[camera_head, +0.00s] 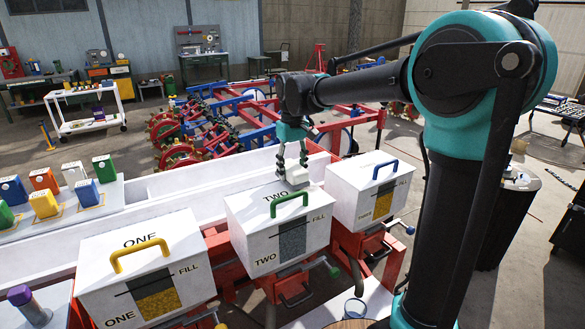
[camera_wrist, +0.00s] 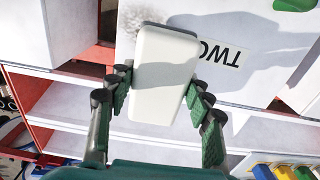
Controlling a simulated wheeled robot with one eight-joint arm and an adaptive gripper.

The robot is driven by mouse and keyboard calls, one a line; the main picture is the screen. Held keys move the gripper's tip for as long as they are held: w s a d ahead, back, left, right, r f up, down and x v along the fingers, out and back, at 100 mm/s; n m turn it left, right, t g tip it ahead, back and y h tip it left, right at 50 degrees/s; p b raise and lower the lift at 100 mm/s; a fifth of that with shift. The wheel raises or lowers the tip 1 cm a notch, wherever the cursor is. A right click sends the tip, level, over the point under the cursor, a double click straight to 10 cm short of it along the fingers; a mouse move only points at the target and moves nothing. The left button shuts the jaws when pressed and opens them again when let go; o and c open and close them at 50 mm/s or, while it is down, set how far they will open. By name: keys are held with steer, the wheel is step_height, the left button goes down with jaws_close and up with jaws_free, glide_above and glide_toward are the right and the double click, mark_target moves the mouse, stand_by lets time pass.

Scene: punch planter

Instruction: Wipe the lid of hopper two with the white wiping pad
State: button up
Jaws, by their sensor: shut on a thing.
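Hopper two (camera_head: 250,220) is a white box with a green handle (camera_head: 291,198) on its lid, marked TWO. The lid also fills the upper part of the wrist view (camera_wrist: 265,85), with the TWO label upside down. My gripper (camera_head: 292,164) is shut on the white wiping pad (camera_head: 298,177), over the back right part of the lid. In the wrist view the pad (camera_wrist: 163,75) sits between the two fingers. A grey smudge (camera_wrist: 186,20) shows on the lid beside the pad's far end. I cannot tell whether the pad touches the lid.
Hopper one (camera_head: 140,262) with a yellow handle stands to the left, and hopper three (camera_head: 368,190) with a blue handle to the right. A white ledge (camera_head: 180,186) runs behind them. Several coloured containers (camera_head: 45,203) stand at the left.

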steer(key=shift+f, duration=0.65)
